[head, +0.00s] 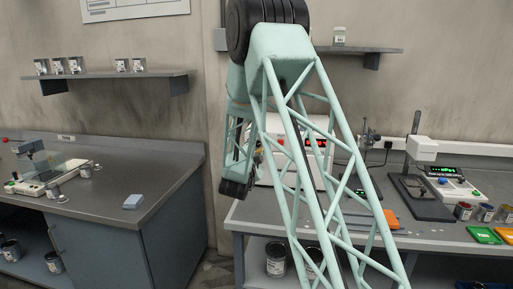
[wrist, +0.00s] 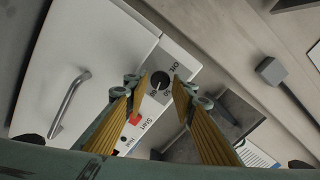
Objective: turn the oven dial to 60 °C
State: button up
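The oven is a white box whose front, with a grey bar handle (wrist: 75,101), fills the left of the wrist view. In the head view the oven (head: 268,172) is on the right bench, largely hidden behind my arm. The oven dial (wrist: 161,81) is a round black knob with a light pointer mark on the control strip; small print around it is too small to read surely. My gripper (wrist: 160,79) is open, its two yellow fingers on either side of the dial in the picture. I cannot tell whether they touch it.
A red button (wrist: 135,120) with printed labels sits on the strip near the left finger. In the head view, a scale (head: 452,186), paint cans and an orange tray (head: 484,235) are on the right bench. The left bench (head: 110,165) has open room.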

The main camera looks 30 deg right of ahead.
jog(key=v, duration=1.1)
jog(key=shift+a, duration=0.1)
dwell(0.5)
jog(key=s+a+r+n+g+y, duration=0.1)
jog(key=s+a+r+n+y, duration=0.2)
jog(key=a, duration=0.2)
jog(key=s+a+r+n+y, duration=0.2)
jog(key=a+r+n+y, duration=0.15)
jog(key=a, duration=0.25)
jog(key=s+a+r+n+g+y, duration=0.25)
jog(key=s+a+n+y, duration=0.35)
jog(key=s, duration=0.7)
jog(key=s+a+n+g+h, duration=0.1)
jog(key=s+n+g, duration=0.2)
jog(key=s, duration=1.7)
jog(key=s+a+f+n+g, duration=0.1)
jog(key=s+n+g, duration=0.3)
jog(key=s, duration=1.6)
jog(key=shift+s+a+f+h+p, duration=0.25)
jog(key=shift+s+a+h+p, duration=0.1)
jog(key=shift+s+a, duration=0.05)
